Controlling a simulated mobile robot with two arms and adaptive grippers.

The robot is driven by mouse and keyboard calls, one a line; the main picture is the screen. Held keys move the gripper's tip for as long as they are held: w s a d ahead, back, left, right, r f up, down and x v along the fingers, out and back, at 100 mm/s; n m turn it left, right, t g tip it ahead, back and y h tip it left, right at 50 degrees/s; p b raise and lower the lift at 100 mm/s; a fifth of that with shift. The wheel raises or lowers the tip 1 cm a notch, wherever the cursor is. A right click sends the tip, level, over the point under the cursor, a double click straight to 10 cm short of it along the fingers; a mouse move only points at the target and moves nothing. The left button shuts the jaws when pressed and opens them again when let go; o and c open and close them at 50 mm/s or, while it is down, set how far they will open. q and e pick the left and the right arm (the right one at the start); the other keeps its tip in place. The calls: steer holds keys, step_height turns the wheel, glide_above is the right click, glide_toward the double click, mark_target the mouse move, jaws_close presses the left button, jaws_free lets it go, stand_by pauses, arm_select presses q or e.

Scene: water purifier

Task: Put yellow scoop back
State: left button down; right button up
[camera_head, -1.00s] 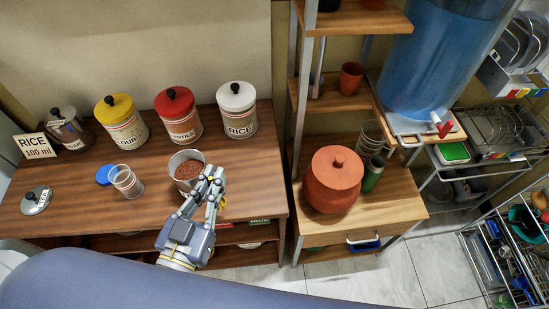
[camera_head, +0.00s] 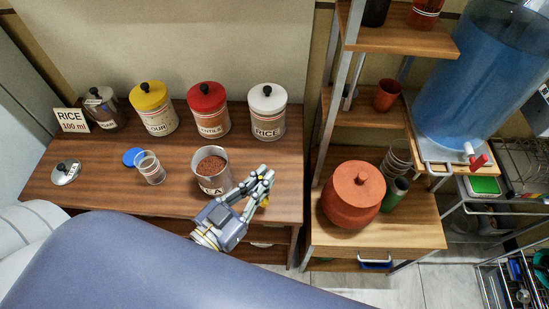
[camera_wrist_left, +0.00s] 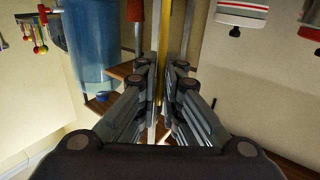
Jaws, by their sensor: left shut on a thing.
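My left gripper (camera_head: 266,183) is at the counter's front edge, right of an open metal canister of brown granules (camera_head: 211,166). It is shut on the yellow scoop; a small yellow part (camera_head: 264,202) shows by the fingertips in the head view. In the left wrist view the scoop is a narrow yellow strip (camera_wrist_left: 163,45) between the fingers (camera_wrist_left: 162,95); the rest of it is hidden. My right gripper is not in view.
Yellow (camera_head: 153,108), red (camera_head: 208,110) and white (camera_head: 267,112) lidded canisters line the counter's back. A small glass jar (camera_head: 150,168) stands by a blue lid (camera_head: 132,157). A shelf post (camera_head: 335,95), terracotta pot (camera_head: 354,195) and blue water tank (camera_head: 475,80) are on the right.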

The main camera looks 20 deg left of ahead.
arm_select(q)
steer(key=w+f+p, duration=0.2)
steer(key=w+f, duration=0.2)
steer(key=w, duration=0.4)
steer(key=shift+w+f, duration=0.15)
steer(key=shift+w, duration=0.05)
steer(key=shift+f, duration=0.15)
steer(key=c, duration=1.8)
jaws_free()
steer(key=shift+o, duration=0.2)
